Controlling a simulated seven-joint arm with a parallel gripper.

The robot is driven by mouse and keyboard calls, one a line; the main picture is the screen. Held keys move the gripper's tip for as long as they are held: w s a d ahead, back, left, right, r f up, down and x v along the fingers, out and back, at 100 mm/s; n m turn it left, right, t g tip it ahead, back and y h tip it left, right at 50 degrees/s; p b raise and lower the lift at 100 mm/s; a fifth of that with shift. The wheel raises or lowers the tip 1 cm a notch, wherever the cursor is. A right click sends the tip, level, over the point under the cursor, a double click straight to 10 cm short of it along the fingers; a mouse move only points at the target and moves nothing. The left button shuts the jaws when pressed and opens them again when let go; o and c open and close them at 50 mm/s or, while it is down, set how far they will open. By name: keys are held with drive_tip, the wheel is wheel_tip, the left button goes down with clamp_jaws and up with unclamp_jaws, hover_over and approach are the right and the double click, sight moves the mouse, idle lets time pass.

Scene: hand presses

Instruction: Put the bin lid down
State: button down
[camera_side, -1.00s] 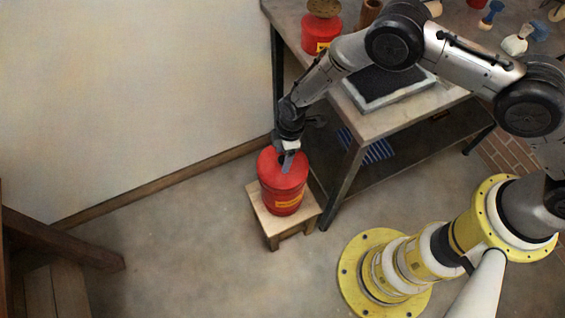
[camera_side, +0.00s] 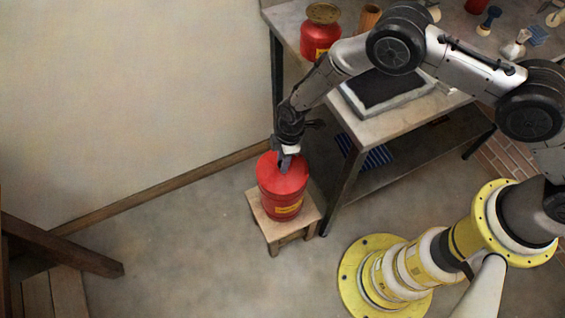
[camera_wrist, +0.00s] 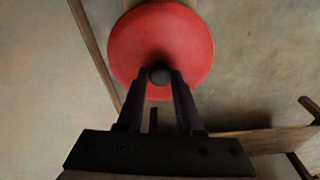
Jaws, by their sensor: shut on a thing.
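The red bin (camera_side: 283,204) with a yellow label stands upright on a small wooden stool. The round red bin lid (camera_side: 293,178) is over the bin's mouth, roughly level. I cannot tell whether a thin gap is left between lid and rim. My gripper (camera_side: 285,165) points down at the lid's middle. In the wrist view the lid (camera_wrist: 160,30) fills the upper middle, and my gripper (camera_wrist: 160,76) is shut on its dark round knob (camera_wrist: 160,73). The lid hides the bin's inside and rim.
The stool (camera_side: 259,214) stands on the bare concrete floor, close to a workbench leg (camera_side: 340,195). The workbench (camera_side: 385,122) carries a black-topped tray (camera_side: 388,90) and another red can (camera_side: 319,40). A wall is at the left. The floor in front of the stool is clear.

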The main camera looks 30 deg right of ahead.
wheel_tip(320, 180, up, 42)
drive_tip(key=r, duration=0.1)
drive_tip(key=d+m+t, duration=0.1)
drive_tip(key=d+m, duration=0.8)
drive_tip(key=d, duration=2)
drive_tip(key=s+d+m+h, duration=0.1)
drive_tip(key=s+d+m, duration=0.4)
drive_tip(key=s+d, duration=0.3)
drive_tip(key=s+d+m+h, duration=0.1)
drive_tip(key=s+d+m, duration=0.4)
drive_tip(key=d, duration=0.6)
drive_tip(key=shift+n, duration=0.5)
drive_tip(key=w+d+f, duration=0.2)
drive_tip(key=w+f, duration=0.1)
drive_tip(key=f, duration=0.2)
drive_tip(key=w+d+f, duration=0.3)
drive_tip(key=w+f, duration=0.1)
drive_tip(key=f, duration=0.1)
drive_tip(key=w+d+f, duration=0.2)
drive_tip(key=w+f, duration=0.2)
drive_tip(key=f, duration=0.1)
drive_tip(key=shift+d+f, duration=0.15)
drive_tip(key=shift+f, duration=1.55)
